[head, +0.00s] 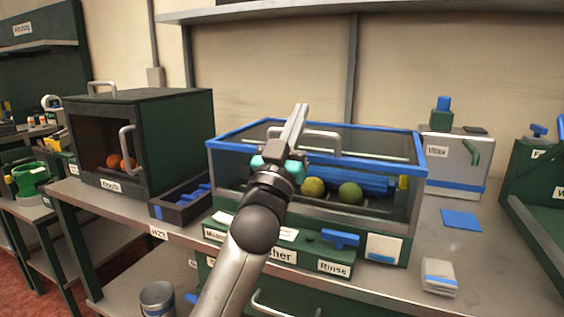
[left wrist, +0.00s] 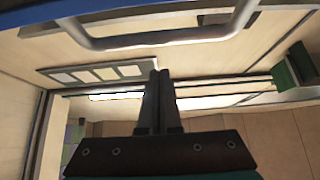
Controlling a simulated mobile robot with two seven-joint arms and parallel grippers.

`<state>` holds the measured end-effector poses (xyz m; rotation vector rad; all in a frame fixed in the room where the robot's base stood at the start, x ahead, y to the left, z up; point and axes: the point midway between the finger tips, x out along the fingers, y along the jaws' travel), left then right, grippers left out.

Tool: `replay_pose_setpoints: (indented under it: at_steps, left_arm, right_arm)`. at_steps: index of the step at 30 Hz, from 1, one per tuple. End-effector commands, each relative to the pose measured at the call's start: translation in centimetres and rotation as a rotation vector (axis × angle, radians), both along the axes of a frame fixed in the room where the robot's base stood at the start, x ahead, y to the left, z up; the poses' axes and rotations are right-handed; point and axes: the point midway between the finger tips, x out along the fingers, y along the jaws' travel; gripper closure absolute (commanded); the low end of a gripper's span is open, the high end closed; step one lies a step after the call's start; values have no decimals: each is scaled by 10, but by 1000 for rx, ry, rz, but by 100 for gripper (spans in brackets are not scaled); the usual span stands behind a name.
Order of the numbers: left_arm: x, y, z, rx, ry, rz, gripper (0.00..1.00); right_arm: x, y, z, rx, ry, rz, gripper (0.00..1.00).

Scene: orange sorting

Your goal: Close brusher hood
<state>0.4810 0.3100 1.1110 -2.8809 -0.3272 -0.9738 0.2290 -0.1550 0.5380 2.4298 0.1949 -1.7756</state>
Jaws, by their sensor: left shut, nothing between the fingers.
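The brusher (head: 310,215) stands on the bench with a clear, blue-edged hood (head: 413,142) on top. The hood appears to lie flat over the box, though my gripper covers part of its edge. A pale handle (head: 330,153) is on the hood. My left gripper (head: 299,110) is shut and empty, over the hood beside the handle in the head view. In the left wrist view the fingertips (left wrist: 155,74) point up below the handle (left wrist: 170,38), apart from it in the picture. Whether they touch the hood cannot be told. My right gripper is not in view.
Two yellow-green fruits (head: 350,193) show inside the brusher. A dark booth (head: 165,135) with oranges stands to the left, with a small dark tray (head: 182,205) between. A wax machine (head: 452,160), a blue pad (head: 461,220) and a white stack (head: 439,277) are at the right.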

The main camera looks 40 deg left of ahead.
Motion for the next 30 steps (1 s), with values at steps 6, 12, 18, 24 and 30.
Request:
replay_pose_setpoints:
  at_steps: [6,12,18,24,30]
  left_arm:
    - [-22,-5,-28,-4,3,0,100]
    - [-43,-9,-53,-2,1,1,100]
    - [-57,-13,-70,-1,1,2,100]
    - [-63,-14,-75,0,-2,2,100]
    - [-64,-14,-75,2,-3,2,100]
  right_arm:
    - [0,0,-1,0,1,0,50]
    - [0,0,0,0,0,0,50]
    - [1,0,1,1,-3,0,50]
    - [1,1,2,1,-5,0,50]
    - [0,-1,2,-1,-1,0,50]
